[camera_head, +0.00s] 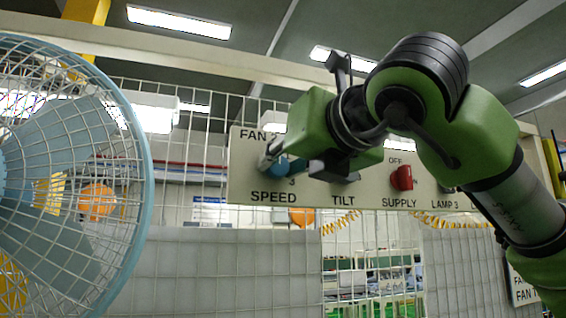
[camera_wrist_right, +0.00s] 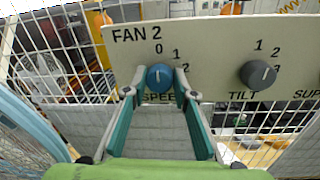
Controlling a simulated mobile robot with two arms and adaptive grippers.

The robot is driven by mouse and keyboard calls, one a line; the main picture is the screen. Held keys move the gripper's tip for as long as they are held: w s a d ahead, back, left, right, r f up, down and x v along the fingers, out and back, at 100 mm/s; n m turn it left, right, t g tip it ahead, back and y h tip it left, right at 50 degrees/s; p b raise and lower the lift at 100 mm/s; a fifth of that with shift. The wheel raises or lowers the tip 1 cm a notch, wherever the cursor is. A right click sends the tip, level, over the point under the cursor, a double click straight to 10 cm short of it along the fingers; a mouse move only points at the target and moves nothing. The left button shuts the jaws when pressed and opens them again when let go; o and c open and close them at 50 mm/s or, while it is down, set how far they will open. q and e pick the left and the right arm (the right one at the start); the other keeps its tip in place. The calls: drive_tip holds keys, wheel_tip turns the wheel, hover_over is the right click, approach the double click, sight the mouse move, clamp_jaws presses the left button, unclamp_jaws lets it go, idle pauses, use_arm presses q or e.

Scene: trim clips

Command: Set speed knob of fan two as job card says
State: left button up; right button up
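The fan two panel (camera_head: 240,190) is a cream board, lettered FAN 2, and it also shows in the wrist view (camera_wrist_right: 215,50). Its blue speed knob (camera_wrist_right: 160,77) sits above the word SPEED, with 0, 1 and 2 around it; its white mark points up, near 0. In the head view the knob (camera_head: 293,167) is partly hidden by my right gripper (camera_head: 280,158). My right gripper's fingers (camera_wrist_right: 160,84) stand on either side of the knob, seemingly with small gaps. My left gripper is out of view. I cannot make out a readable job card.
A grey tilt knob (camera_wrist_right: 258,74) is right of the speed knob. A red supply knob (camera_head: 402,178) is farther right. A caged blue fan (camera_head: 145,190) fills the left side. Wire mesh (camera_head: 200,260) stands behind. A white plate with FAN lettering (camera_head: 523,290) shows at lower right.

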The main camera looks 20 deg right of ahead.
drive_tip(key=shift+f+m+b, duration=0.15)
drive_tip(key=shift+m+b, duration=0.25)
drive_tip(key=shift+b, duration=0.25)
drive_tip(key=m+b, duration=0.3)
drive_tip(key=b, duration=0.1)
drive_tip(key=m+b, duration=0.3)
drive_tip(key=shift+f+m+t+b, duration=0.2)
drive_tip(key=shift+m+t+b, duration=0.1)
drive_tip(key=shift+b, duration=0.05)
drive_tip(key=m+b, duration=0.3)
drive_tip(key=m, duration=0.1)
drive_tip(key=shift+m+h, duration=0.3)
drive_tip(key=m+b, duration=0.1)
drive_tip(key=m, duration=0.1)
drive_tip(key=m+b, duration=0.1)
drive_tip(key=m, duration=0.1)
drive_tip(key=shift+r+t+h, duration=0.1)
drive_tip(key=shift+t+h, duration=0.2)
drive_tip(key=shift+m, duration=0.4)
drive_tip(key=o, duration=1.1)
